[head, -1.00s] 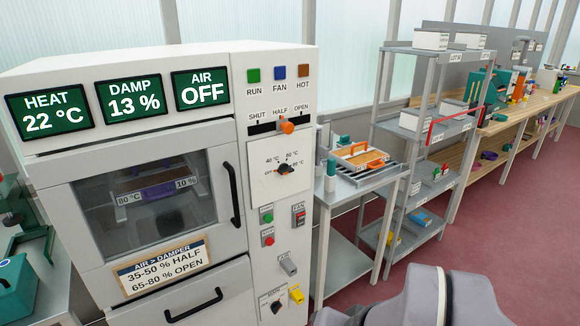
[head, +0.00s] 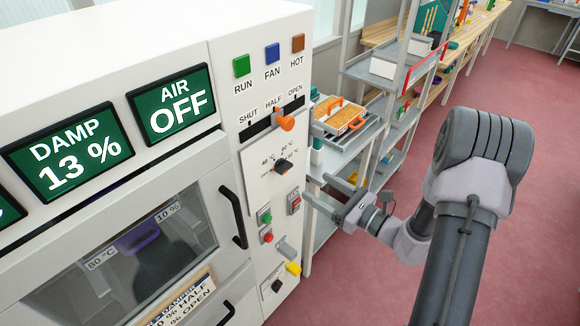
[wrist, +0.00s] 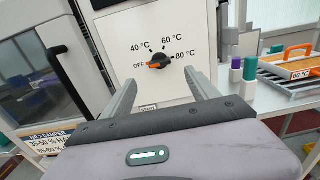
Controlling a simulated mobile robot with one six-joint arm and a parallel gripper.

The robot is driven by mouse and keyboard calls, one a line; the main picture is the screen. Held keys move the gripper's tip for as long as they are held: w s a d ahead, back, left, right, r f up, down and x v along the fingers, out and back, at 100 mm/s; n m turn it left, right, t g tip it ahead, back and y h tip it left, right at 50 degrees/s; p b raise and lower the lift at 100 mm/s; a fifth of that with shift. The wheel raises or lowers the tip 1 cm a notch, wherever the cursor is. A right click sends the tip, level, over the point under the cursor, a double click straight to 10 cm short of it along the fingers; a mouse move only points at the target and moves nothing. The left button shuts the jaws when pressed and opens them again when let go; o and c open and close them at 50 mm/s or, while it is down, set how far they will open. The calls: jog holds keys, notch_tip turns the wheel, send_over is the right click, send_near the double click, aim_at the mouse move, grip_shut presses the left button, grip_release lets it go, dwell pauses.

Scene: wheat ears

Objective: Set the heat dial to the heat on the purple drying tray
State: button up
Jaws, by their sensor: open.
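The heat dial (head: 283,167) is a black knob on a white plate of the cabinet's right panel. In the wrist view the dial (wrist: 161,59) has an orange mark pointing left at OFF; 40, 60 and 80 °C are printed around it. The purple drying tray (head: 137,238) sits behind the cabinet's glass door, with labels reading 80 °C (head: 101,257) and 10 % (head: 167,212). My gripper (head: 319,187) is open and empty, in front of the panel and apart from the dial. In the wrist view its fingers (wrist: 163,82) stand either side below the dial.
The damper slider (head: 285,122) is above the dial, near HALF. Green and red buttons (head: 266,226) and a yellow switch (head: 293,268) are below. The door handle (head: 234,216) sticks out at left. A stand with an orange-handled tray (head: 341,115) is behind.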

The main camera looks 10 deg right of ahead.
aim_at(288, 169)
jog(key=x, duration=1)
jog(key=shift+w+a, duration=0.2)
jog(key=shift+w, duration=0.05)
jog(key=c, duration=1.4)
jog(key=shift+o, duration=0.2)
